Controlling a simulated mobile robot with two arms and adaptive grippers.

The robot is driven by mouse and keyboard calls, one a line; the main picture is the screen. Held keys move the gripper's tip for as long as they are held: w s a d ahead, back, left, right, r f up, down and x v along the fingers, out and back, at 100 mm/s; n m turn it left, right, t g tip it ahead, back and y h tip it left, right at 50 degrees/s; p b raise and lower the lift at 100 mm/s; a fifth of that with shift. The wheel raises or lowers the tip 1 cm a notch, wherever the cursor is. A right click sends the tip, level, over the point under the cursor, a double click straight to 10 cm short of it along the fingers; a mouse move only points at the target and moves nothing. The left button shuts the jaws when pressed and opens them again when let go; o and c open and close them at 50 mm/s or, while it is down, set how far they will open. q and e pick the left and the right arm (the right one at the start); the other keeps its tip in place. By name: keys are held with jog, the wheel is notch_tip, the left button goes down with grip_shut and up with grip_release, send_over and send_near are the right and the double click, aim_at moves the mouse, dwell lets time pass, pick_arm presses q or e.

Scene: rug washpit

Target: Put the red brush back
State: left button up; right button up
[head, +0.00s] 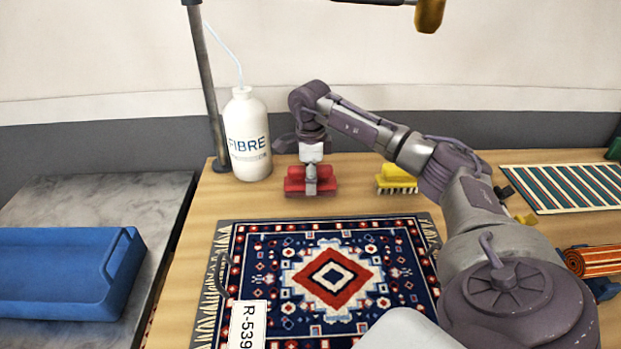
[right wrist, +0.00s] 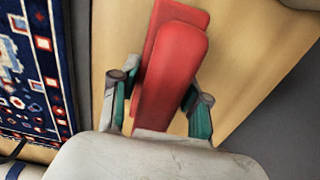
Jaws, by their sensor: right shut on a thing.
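The red brush (head: 295,181) is at the back of the wooden table, between the white bottle and the yellow brush. It also shows in the right wrist view (right wrist: 172,75), between the two fingers. My right gripper (head: 311,184) comes down on it from above and is shut on its red handle; the fingers (right wrist: 158,100) lie on either side. Whether the brush touches the table or is slightly above it, I cannot tell. Its bristles are hidden. My left gripper is not in view.
A white FIBRE bottle (head: 249,140) stands left of the brush beside a metal post (head: 207,85). A yellow brush (head: 397,176) is to the right. A patterned rug (head: 290,290) with an R-539 tag lies in front. A blue tray (head: 60,275) sits on the grey slab at left.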

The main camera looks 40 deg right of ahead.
jog(key=shift+f, duration=0.1)
jog(key=o, duration=1.3)
notch_tip(320, 180, up, 12)
jog(key=shift+r, duration=0.15)
